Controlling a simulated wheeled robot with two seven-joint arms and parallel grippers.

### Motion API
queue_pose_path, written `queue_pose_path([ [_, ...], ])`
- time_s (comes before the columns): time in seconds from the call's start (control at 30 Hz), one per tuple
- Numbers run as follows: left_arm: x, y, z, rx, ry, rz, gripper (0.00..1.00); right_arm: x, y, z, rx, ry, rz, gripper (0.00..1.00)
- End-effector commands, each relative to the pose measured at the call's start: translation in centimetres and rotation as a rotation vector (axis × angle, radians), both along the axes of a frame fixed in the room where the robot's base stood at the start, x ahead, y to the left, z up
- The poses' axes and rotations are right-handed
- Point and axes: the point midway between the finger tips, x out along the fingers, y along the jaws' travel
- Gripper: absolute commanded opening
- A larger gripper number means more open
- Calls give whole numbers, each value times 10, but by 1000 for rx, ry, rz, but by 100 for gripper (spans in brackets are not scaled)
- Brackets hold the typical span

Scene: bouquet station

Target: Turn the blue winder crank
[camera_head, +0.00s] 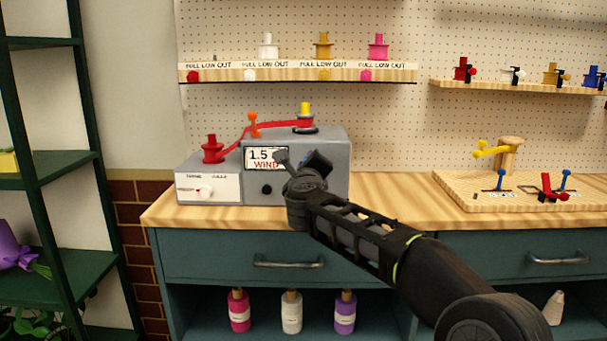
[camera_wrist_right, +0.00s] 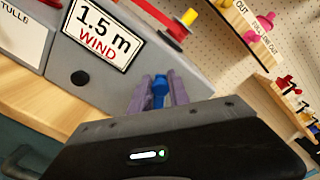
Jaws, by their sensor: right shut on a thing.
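The grey winder box (camera_head: 330,139) stands on the wooden counter, with a "1.5 m WIND" sign (camera_head: 264,158) on its front. A red ribbon (camera_head: 272,126) runs from the red spool (camera_head: 213,150) past an orange post (camera_head: 253,124) to the reel under a yellow knob (camera_head: 305,110). My right gripper (camera_wrist_right: 158,94) is in front of the winder, its two fingers shut on the blue crank handle (camera_wrist_right: 159,88). Most of the crank is hidden by the gripper and arm in the head view. The left gripper is not in view.
A shelf (camera_head: 300,72) with several spools hangs above the winder. To the right, a wooden board (camera_head: 520,190) carries a yellow-armed post and blue and red handles. The counter (camera_head: 400,205) between is mostly clear. A green rack (camera_head: 75,180) stands left.

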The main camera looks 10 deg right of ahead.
Motion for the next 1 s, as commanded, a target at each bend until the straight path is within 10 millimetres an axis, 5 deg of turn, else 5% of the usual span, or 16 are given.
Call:
queue_pose_path([
  [1.0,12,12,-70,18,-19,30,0,-10,-46,0,899,-231,-12,0],
])
